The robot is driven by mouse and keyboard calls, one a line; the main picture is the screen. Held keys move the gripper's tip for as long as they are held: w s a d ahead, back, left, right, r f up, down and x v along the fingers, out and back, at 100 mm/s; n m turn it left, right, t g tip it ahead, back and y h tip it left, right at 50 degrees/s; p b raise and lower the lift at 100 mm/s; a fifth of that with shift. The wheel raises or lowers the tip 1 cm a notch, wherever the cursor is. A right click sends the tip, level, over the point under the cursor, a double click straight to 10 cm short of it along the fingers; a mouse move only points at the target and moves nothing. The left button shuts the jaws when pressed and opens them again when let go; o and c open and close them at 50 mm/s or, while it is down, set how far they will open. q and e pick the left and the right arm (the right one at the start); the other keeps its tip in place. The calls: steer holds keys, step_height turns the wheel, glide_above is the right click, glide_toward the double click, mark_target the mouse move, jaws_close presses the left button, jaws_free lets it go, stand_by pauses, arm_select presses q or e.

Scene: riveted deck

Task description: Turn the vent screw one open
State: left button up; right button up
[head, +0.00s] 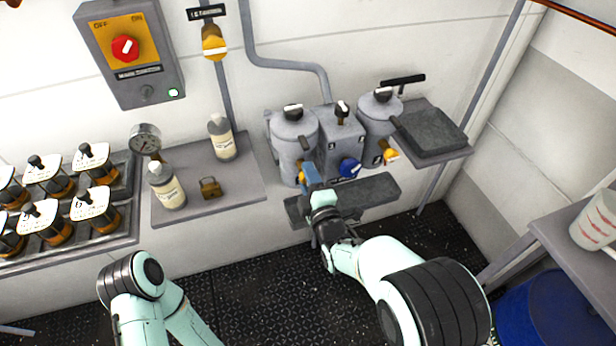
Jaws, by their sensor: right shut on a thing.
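A grey filter unit has a left pot (294,139) and a right pot (377,121) with a middle block (341,130) between them. A black-and-white knob (293,111) sits on the left pot's lid and a similar knob (381,94) on the right pot's lid. I cannot read which is vent screw one. My right gripper (309,174) is low at the front of the left pot, shut on a small yellow fitting (302,177) that it mostly hides. It is well below the left lid knob. My left arm shows at the lower left, its gripper out of view.
A blue knob (350,167) and another yellow fitting (391,155) are right of my gripper. A grey tray (372,194) lies below. A shelf (232,187) at left bears two bottles, a gauge and a brass padlock. A dark slab (430,129) is at right.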

steer(key=o, duration=1)
steer(key=shift+o, duration=0.2)
steer(key=v, duration=1.3)
steer(key=shift+s, duration=0.2)
steer(key=shift+d+f, duration=0.1)
steer(key=shift+d, duration=0.05)
